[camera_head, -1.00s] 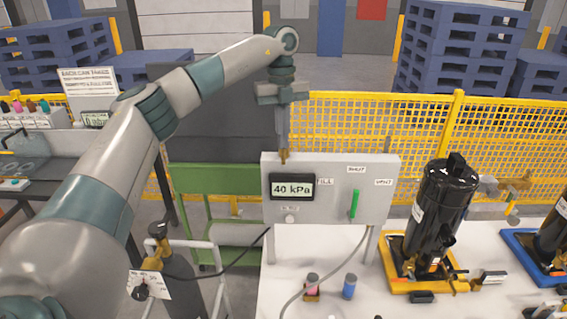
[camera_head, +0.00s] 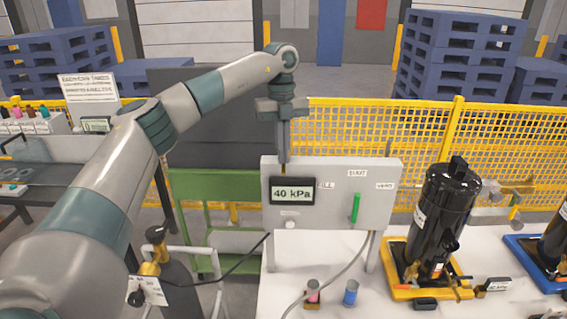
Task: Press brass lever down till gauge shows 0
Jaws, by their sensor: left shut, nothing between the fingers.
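The grey control panel (camera_head: 335,211) stands upright on the white table. Its gauge (camera_head: 292,194) reads 40 kPa. A small bit of the brass lever (camera_head: 284,169) shows at the panel's top edge, just above the gauge; most of it is hidden. My left gripper (camera_head: 284,160) is shut and empty, pointing straight down with its fingertips at the brass lever. I cannot tell whether they touch it. My right gripper is not in view.
A green handle (camera_head: 355,208) is on the panel's right half. A black compressor (camera_head: 447,215) on a yellow tray stands to the right. Two small containers, one a blue cup (camera_head: 351,292), stand in front of the panel. A yellow mesh fence (camera_head: 430,140) runs behind.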

